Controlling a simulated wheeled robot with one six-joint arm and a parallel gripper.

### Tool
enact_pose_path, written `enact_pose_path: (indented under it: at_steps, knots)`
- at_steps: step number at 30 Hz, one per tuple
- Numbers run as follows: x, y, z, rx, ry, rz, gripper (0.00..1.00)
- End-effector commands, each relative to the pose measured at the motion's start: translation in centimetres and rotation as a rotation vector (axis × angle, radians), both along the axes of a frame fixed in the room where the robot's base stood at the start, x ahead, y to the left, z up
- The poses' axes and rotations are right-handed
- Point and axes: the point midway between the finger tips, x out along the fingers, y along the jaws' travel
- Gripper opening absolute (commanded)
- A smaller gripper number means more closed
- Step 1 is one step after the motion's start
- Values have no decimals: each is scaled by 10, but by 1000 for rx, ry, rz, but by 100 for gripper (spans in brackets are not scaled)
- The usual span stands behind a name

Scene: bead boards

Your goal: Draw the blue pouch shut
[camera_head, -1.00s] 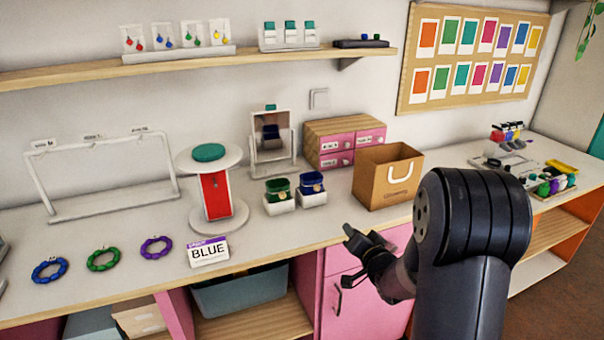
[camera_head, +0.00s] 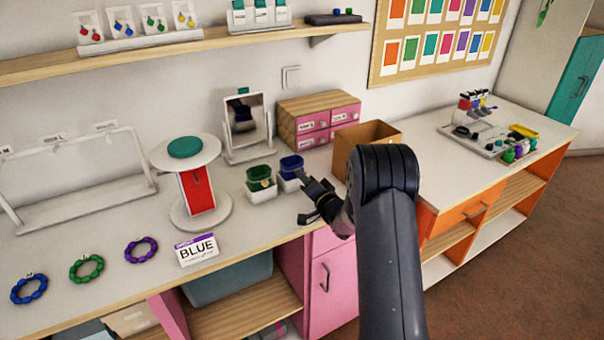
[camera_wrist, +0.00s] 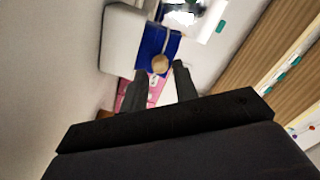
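The blue pouch (camera_head: 291,165) stands in a small white holder on the counter, right of a green pouch (camera_head: 259,176). Its top looks open in the head view. My gripper (camera_head: 306,198) is in front of it and slightly to the right, partly covering its lower right side. In the wrist view the blue pouch (camera_wrist: 153,40) lies just beyond the fingertips, with a round gold bead (camera_wrist: 160,64) on a pale cord down its front. My gripper (camera_wrist: 160,72) is open and empty; the bead shows between the tips. I cannot tell whether they touch it.
Pink drawers (camera_head: 314,122) and a mirror (camera_head: 245,118) are behind the pouches. A red and white stand (camera_head: 197,190) and a BLUE card (camera_head: 198,249) are to the left.

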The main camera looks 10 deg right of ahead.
Motion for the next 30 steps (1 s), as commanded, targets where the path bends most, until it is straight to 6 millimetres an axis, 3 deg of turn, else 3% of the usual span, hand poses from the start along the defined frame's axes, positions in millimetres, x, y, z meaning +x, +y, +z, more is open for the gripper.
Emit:
enact_pose_path:
  at_steps: [6,17,27,30]
  knots:
    - [17,6,0,0,1,1,28]
    - [19,7,0,0,1,-1,27]
    - [19,6,0,0,1,-1,0]
    - [19,6,0,0,1,-1,0]
